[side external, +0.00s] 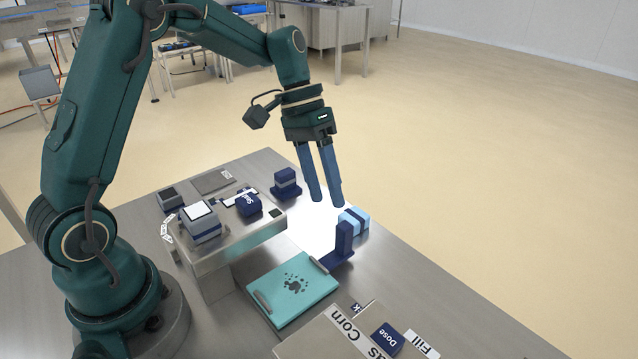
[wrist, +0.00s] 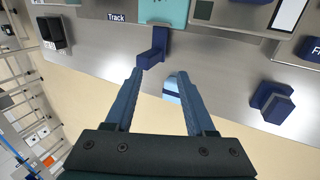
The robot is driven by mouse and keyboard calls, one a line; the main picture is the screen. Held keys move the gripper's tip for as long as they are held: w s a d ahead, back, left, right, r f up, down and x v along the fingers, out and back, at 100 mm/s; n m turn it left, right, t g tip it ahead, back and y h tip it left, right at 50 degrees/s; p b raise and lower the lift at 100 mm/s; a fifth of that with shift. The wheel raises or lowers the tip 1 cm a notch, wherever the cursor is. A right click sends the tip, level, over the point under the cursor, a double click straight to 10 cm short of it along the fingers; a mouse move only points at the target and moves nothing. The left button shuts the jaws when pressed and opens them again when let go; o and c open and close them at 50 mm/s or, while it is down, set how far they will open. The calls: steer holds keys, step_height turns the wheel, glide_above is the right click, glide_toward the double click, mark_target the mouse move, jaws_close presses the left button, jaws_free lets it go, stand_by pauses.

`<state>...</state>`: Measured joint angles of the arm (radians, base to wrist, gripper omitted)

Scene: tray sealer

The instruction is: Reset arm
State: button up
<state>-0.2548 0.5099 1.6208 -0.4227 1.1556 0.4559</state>
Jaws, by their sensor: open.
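My gripper (side external: 326,203) is open and empty, above the right back edge of the table, with its two blue fingers pointing down. It also shows in the wrist view (wrist: 162,82), with a gap between the fingers. Below the fingertips in the side view, a light blue block with a dark band (side external: 354,221) lies on the table by a dark blue upright stand (side external: 343,240). In the wrist view the light blue block (wrist: 171,88) shows between the fingers, partly hidden by one of them. I cannot tell the exact height of the fingertips.
A teal tray (side external: 268,297) with handles lies in front of the stand. A raised metal station (side external: 250,238) carries a block labelled "Seal" (side external: 248,205) and a grey box (side external: 200,224). A dark blue block (side external: 287,183) stands behind it. A panel (side external: 322,340) has a "Dose" block (side external: 387,340).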

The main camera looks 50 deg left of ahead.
steer(key=shift+r, duration=0.5)
steer(key=s+d+r+m+t+y, duration=0.2)
steer(key=s+d+r+t, duration=0.1)
steer(key=s+r, duration=0.5)
steer(key=s+a+f+n+t+y, duration=0.2)
steer(key=s+a+f, duration=0.1)
steer(key=s, duration=0.4)
steer(key=shift+s+t+y, duration=0.3)
steer(key=shift+s, duration=0.1)
